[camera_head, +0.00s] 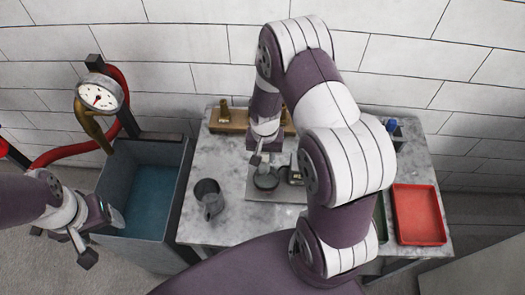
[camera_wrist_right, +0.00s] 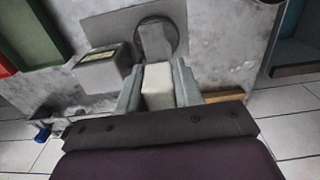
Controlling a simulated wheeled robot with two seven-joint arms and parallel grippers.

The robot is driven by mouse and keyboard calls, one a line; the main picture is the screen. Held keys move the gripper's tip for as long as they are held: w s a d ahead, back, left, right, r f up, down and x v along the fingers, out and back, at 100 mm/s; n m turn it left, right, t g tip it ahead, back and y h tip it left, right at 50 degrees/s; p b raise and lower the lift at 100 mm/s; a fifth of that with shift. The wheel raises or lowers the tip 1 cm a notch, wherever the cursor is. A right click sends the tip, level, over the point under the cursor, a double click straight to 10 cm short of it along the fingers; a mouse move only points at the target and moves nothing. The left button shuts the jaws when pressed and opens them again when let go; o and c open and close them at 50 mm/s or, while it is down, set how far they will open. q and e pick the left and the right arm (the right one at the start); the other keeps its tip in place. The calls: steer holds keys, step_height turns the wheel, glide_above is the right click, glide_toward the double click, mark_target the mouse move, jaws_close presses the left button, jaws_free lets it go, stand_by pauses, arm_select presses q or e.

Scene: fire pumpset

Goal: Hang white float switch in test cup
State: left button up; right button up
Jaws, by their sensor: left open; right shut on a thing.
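My right gripper (camera_head: 262,158) points down over a grey plate on the table. In the right wrist view my right gripper (camera_wrist_right: 158,88) is shut on a white block-like thing (camera_wrist_right: 157,82), apparently the white float switch. A grey flat piece (camera_wrist_right: 155,42) lies beyond it, over a dark round thing (camera_wrist_right: 172,28); I cannot tell whether they touch. In the head view the dark round thing (camera_head: 265,181) is just below the gripper. A dark grey cup with a handle (camera_head: 208,196), apparently the test cup, stands upright to the left. My left gripper (camera_head: 92,237) is open and empty by the tank.
A water tank (camera_head: 186,190) stands left of the marble table (camera_head: 230,228), with a gauge (camera_head: 99,93) and red hose above. A small box (camera_head: 295,176) sits beside the dark round thing. A wooden block (camera_head: 237,122) is behind. A red tray (camera_head: 418,214) is at right.

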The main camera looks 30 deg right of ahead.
mark_target(268, 160)
steer(key=shift+d+f, duration=0.15)
steer(key=shift+d, duration=0.7)
steer(key=shift+a, duration=0.4)
steer(key=shift+a+f, duration=0.15)
steer(key=shift+f, duration=0.1)
steer(key=f+b, duration=0.2)
steer(key=f, duration=0.1)
steer(key=shift+d+b, duration=0.35)
steer(key=shift+a+f+b, duration=0.2)
steer(key=shift+f+b, duration=0.65)
steer(key=shift+f, duration=0.35)
step_height(268, 160, down, 2)
steer(key=shift+d+f+b, duration=0.1)
steer(key=shift+f+b, duration=0.1)
steer(key=shift+b, duration=0.7)
steer(key=shift+f+b, duration=0.4)
steer(key=shift+f, duration=0.2)
arm_select(q)
step_height(268, 160, down, 7)
steer(key=d, duration=0.1)
steer(key=shift+d+r, duration=0.1)
steer(key=shift+r, duration=0.05)
